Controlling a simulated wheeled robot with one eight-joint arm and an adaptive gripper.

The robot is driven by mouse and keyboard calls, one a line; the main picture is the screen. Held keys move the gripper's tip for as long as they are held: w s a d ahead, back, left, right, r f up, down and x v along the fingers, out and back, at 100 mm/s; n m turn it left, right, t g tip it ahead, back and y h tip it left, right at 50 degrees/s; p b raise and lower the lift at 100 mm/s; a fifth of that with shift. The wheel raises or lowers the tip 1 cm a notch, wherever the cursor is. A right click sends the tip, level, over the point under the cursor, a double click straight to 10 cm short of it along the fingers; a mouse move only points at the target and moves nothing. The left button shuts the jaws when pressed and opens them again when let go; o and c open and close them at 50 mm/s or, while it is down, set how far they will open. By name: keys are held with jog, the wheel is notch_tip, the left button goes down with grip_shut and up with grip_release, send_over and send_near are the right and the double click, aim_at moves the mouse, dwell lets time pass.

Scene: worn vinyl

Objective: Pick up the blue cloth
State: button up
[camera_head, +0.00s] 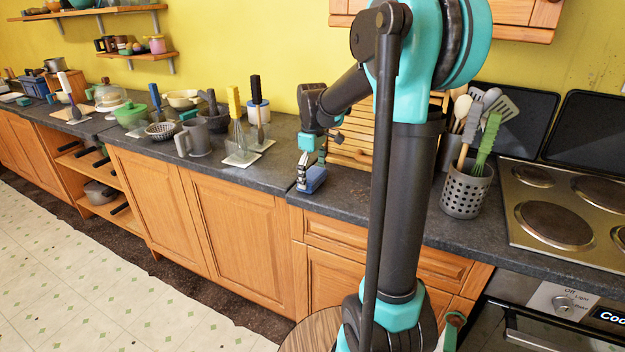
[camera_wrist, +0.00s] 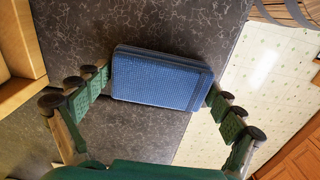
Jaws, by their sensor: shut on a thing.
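The blue cloth (camera_wrist: 162,78) is a folded, textured rectangle in the middle of the wrist view. It also shows in the head view (camera_head: 313,180), at the front edge of the dark counter. My gripper (camera_wrist: 160,84) has one green-padded finger against each short end of the cloth. In the head view my gripper (camera_head: 311,174) reaches down from above onto the cloth, and its far finger is partly hidden. The cloth lies flat and close to the counter; I cannot tell whether it is touching the surface.
The counter (camera_head: 345,198) is bare around the cloth. A slatted wooden rack (camera_head: 362,142) stands behind. A utensil holder (camera_head: 466,192) and a stove (camera_head: 548,205) are to the right. A whisk on a white tile (camera_head: 240,158) and a grey mug (camera_head: 193,138) are to the left.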

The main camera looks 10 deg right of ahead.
aim_at(313, 174)
notch_tip(313, 174, up, 20)
dwell(0.6)
